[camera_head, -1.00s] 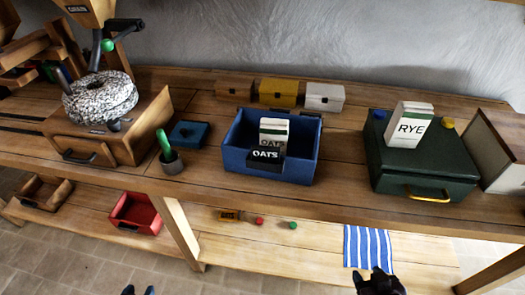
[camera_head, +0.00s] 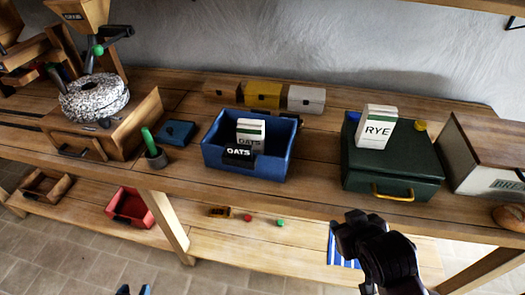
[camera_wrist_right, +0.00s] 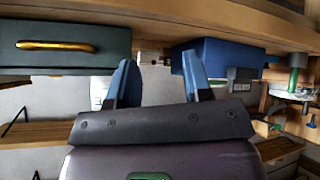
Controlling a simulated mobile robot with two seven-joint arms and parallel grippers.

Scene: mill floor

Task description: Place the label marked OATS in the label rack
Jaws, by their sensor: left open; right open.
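A white card with OATS lettering and a green top (camera_head: 251,130) stands inside the blue open bin (camera_head: 228,172). A black plate marked OATS (camera_head: 239,153) is at the bin's front and hides the card's lower part. I cannot tell which piece is the label, and I cannot clearly identify the label rack. My right gripper (camera_head: 350,232) is in front of the green case, apart from it. In the right wrist view its blue fingers (camera_wrist_right: 158,82) are spread with nothing between them. My left gripper (camera_head: 135,290) shows only its open tips at the bottom edge.
The green case (camera_head: 390,170) bears a white RYE card (camera_head: 377,128). A bread box (camera_head: 485,160) is at right. The lower shelf holds a red bin (camera_head: 133,208) and a striped cloth (camera_head: 340,250).

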